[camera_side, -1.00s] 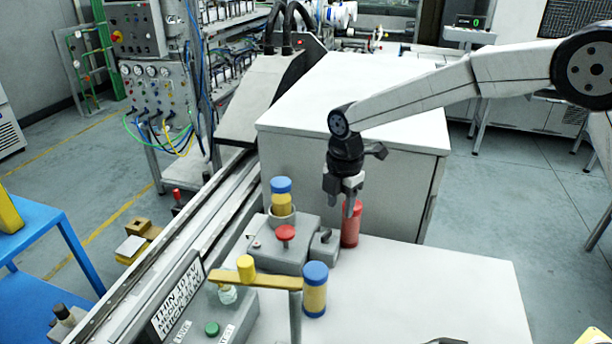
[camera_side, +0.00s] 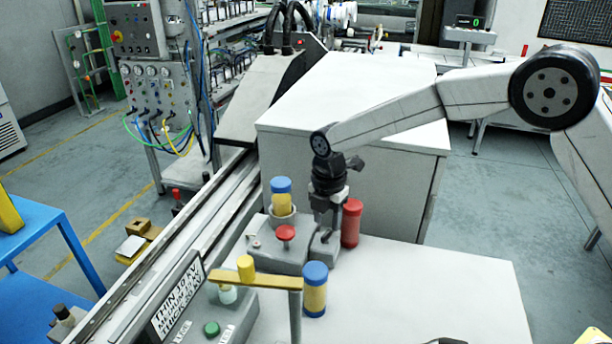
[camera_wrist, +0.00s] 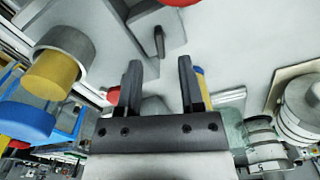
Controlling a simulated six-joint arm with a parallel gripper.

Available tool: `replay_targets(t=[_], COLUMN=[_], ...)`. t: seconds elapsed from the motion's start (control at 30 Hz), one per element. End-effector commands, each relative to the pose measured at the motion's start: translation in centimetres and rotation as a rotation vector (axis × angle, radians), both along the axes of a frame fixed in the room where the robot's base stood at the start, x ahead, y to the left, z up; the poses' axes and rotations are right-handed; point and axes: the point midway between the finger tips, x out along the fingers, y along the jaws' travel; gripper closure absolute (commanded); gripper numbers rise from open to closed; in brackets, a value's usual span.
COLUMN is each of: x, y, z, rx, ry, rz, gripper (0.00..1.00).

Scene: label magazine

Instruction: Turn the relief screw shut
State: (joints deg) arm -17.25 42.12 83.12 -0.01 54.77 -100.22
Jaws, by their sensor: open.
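My gripper (camera_side: 324,228) points down at the right end of the grey block (camera_side: 262,256), beside a small dark-grey fitting (camera_side: 325,246) that looks like the relief screw. The fingers partly hide this fitting. In the wrist view my gripper (camera_wrist: 160,72) shows two black fingers spread apart with nothing held between them. A dark upright tab (camera_wrist: 159,40) on a grey part shows beyond the gap between the fingertips; I cannot tell for sure that it is the screw's handle. Whether the fingers touch the fitting is unclear.
A red cylinder (camera_side: 351,224) stands close right of my gripper. A blue-capped yellow cylinder (camera_side: 281,194) sits in a cup, and a red knob (camera_side: 286,232) tops the block. Another blue-capped cylinder (camera_side: 315,290) stands in front. The white table (camera_side: 430,290) is clear at right.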

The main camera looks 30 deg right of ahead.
Motion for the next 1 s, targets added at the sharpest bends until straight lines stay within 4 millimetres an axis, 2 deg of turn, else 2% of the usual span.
replay_targets(t=[0.1,0.3,0.67,0.7,0.83,0.87,1.0], x=[-0.1,-0.1,0.0,0.0,0.0,0.0,0.0], y=[0.0,0.0,0.0,0.0,0.0,0.0,0.0], z=[-1.6,-3.2,-3.7,-3.7,-3.7,-3.7,-3.7], rx=[0.000,-0.001,0.000,0.000,0.000,0.000,0.000], ry=[0.003,0.002,0.000,0.000,0.000,0.000,0.000], rz=[0.000,0.000,0.000,-0.001,-0.001,0.000,-0.001], gripper=[0.51,0.51,0.51,0.55,0.96,1.00,1.00])
